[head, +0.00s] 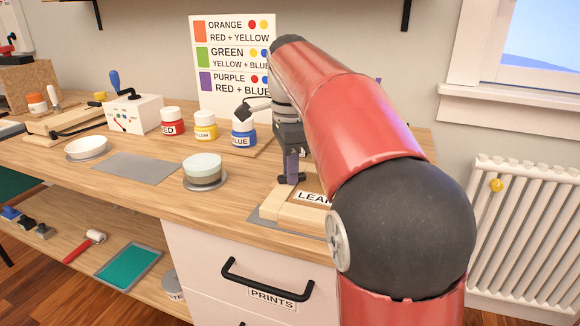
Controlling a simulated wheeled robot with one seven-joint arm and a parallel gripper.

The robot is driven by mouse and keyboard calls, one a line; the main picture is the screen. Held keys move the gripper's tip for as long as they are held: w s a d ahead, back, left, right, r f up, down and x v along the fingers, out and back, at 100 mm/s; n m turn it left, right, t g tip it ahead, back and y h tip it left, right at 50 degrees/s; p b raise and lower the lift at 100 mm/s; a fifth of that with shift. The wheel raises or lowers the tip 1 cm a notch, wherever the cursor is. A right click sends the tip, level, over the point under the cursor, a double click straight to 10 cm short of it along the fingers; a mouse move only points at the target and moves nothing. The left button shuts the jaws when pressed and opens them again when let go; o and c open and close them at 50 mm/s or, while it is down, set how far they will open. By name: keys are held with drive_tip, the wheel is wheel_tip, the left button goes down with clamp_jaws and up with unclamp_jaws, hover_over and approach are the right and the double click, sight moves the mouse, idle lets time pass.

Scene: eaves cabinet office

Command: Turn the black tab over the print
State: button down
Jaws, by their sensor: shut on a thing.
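A pale wooden frame (283,211) lies on a grey mat on the worktop, partly hidden by my red arm. A white label (313,197) in it reads "LEAN", with the rest cut off behind my arm. My gripper (291,176) points down at the frame's far left corner. It is shut on a small black piece there, which appears to be the black tab (285,180). The fingers cover part of the tab, and its exact tilt is hard to tell. The print itself is mostly hidden by my arm.
Red, yellow and blue paint jars (205,126) stand behind, before a colour-mixing chart (222,95). A cup on a coaster (203,170), a grey mat (137,168) and a white bowl (87,148) are left. A drawer with a black handle (268,289) is below.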

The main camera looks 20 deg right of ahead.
drive_tip(key=m, duration=0.7)
drive_tip(key=shift+s+a, duration=0.1)
drive_tip(key=shift+s, duration=0.15)
idle(0.3)
drive_tip(key=c, duration=1.4)
unclamp_jaws()
drive_tip(key=shift+r, duration=0.15)
wheel_tip(320, 180, up, 8)
drive_tip(key=shift+f, duration=0.25)
